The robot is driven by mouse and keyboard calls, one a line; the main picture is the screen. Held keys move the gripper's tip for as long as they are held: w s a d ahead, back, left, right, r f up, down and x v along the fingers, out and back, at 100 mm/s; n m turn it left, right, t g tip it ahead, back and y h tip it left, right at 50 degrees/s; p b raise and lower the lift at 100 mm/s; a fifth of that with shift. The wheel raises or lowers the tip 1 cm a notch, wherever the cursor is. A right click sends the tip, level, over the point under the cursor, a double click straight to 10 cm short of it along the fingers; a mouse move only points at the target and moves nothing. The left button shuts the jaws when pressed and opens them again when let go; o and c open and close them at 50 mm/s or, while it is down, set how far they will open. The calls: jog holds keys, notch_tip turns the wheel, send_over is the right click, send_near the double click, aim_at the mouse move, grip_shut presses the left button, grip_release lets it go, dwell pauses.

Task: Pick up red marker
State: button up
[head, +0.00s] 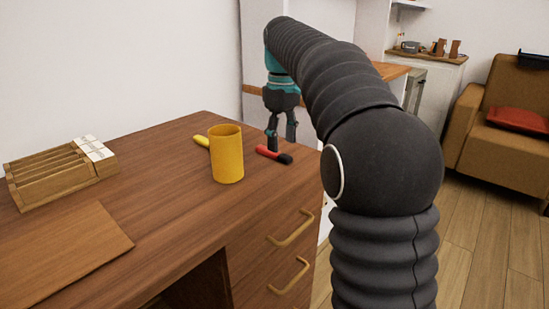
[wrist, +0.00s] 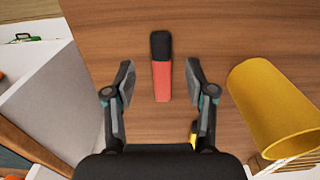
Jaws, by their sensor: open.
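The red marker (head: 268,152) with a black cap lies flat on the wooden desk, near the desk's far right end. In the wrist view the red marker (wrist: 162,80) lies between the two fingers, pointing away from the palm, with its black end farthest away. My gripper (head: 281,140) hangs down over the desk just above the marker. My gripper (wrist: 160,82) is open and empty, with a gap on each side of the marker.
A yellow cup (head: 227,155) stands left of the marker; it also shows in the wrist view (wrist: 272,108). A yellow marker (head: 201,141) lies partly behind it. A wooden organizer (head: 50,181) stands at the left. The desk (head: 170,215) is bare in front of the cup.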

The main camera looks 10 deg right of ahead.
aim_at(281, 154)
notch_tip(281, 154, down, 3)
jog(key=shift+a+f+b, duration=0.1)
jog(key=shift+f+b, duration=0.05)
jog(key=shift+b, duration=0.15)
jog(key=c, duration=1)
